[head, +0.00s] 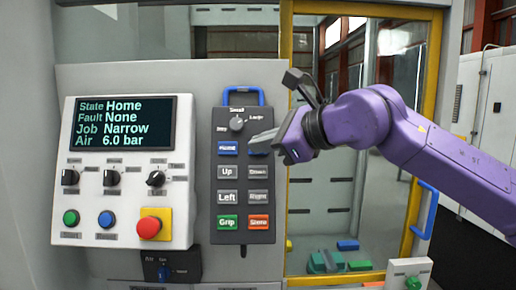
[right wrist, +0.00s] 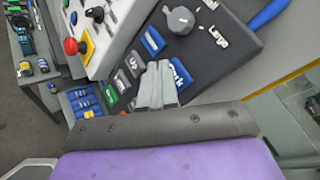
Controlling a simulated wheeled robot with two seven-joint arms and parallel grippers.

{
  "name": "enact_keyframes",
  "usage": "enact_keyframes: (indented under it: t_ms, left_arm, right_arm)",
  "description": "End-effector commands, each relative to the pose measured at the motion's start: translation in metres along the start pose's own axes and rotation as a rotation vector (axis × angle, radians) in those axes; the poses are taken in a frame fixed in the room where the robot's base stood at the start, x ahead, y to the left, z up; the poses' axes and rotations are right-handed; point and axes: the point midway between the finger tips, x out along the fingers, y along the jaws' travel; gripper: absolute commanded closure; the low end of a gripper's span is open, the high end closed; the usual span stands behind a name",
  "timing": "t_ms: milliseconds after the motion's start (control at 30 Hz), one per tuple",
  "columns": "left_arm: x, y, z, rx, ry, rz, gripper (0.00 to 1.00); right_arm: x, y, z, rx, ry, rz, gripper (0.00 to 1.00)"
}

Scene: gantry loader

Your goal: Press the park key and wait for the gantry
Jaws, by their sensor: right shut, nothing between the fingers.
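The dark pendant (head: 243,200) hangs on the grey panel, with two blue keys in its upper row. The park key (head: 259,152) is the right blue one, largely covered by my gripper. In the right wrist view the park key (right wrist: 180,74) shows beside my fingertips, with part of its label visible. My right gripper (head: 258,140) is shut and empty, with its fingertips at this key; I cannot tell whether they touch it. The screen (head: 120,122) reads State Home, Fault None, Job Narrow, Air 6.0 bar. The gantry cannot be made out. My left gripper is out of view.
Left of the pendant is a control box with a red emergency button (head: 149,228). A selector knob (head: 237,123) sits above the blue keys. A yellow-framed window (head: 433,90) stands to the right, with green and blue blocks (head: 325,261) low behind it.

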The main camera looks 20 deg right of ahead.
Motion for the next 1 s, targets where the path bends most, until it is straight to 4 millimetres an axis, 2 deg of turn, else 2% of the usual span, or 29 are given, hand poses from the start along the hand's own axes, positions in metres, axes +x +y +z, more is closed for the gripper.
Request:
enact_keyframes:
  t_ms: [700,1000]
  left_arm:
    - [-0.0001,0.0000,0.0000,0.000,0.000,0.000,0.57]
    - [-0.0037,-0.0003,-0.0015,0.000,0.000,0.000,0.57]
  right_arm:
    - [0.0001,-0.0001,0.0000,0.000,0.000,0.000,1.00]
    - [0.0059,-0.0045,-0.0040,0.000,0.000,0.000,1.00]
